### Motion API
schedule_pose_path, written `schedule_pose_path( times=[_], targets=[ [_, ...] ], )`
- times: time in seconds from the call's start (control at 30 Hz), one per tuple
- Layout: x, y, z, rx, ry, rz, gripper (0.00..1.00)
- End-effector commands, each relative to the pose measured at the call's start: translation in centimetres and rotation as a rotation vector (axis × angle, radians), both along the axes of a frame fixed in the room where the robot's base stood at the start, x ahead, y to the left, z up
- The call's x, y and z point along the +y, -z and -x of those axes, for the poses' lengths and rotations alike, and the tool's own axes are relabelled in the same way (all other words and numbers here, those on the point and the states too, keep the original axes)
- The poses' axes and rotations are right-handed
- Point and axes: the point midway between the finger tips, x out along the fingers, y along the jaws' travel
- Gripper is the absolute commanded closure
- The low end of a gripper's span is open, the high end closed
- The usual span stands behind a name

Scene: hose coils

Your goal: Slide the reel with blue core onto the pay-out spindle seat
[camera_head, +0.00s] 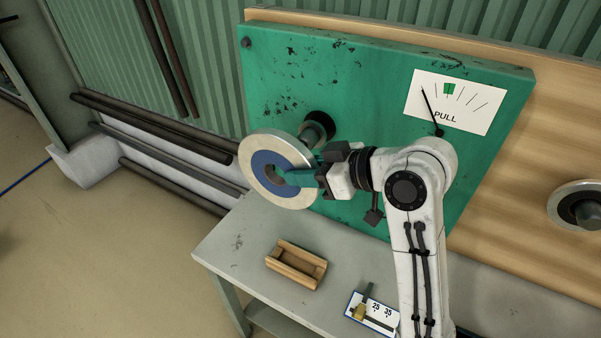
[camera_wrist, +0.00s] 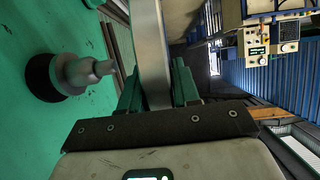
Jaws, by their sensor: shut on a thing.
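The reel with blue core (camera_head: 262,178) has a pale metal rim and a blue ring around a dark centre hole. My gripper (camera_head: 312,177) is shut on its right side, with one teal finger across its front face. In the wrist view the reel (camera_wrist: 151,55) shows edge-on between the two teal fingers. The pay-out spindle (camera_head: 311,134) is a grey stub on a black round base, fixed to the green board. In the wrist view the spindle (camera_wrist: 85,72) points toward the reel's board-side face, with a gap between them. The reel hides part of the spindle in the head view.
The green board (camera_head: 370,90) carries a PULL gauge (camera_head: 457,100). Below, a grey bench (camera_head: 235,240) holds a wooden cradle (camera_head: 297,263) and a marked slider gauge (camera_head: 368,315). Another round metal fitting (camera_head: 570,202) is at the right. Dark pipes (camera_head: 150,125) run along the left wall.

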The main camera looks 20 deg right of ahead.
Motion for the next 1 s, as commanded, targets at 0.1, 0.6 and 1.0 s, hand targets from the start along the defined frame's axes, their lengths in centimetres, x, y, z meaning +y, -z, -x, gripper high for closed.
schedule_pose_path(
  times=[0.1, 0.6, 1.0],
  targets=[
    [-0.6, -0.4, -0.5, -0.009, 0.003, -0.001, 1.00],
    [-2.7, -0.4, -2.0, -0.010, 0.003, -0.001, 1.00],
    [-3.2, -0.4, -2.4, -0.010, 0.001, -0.001, 1.00]
  ],
)
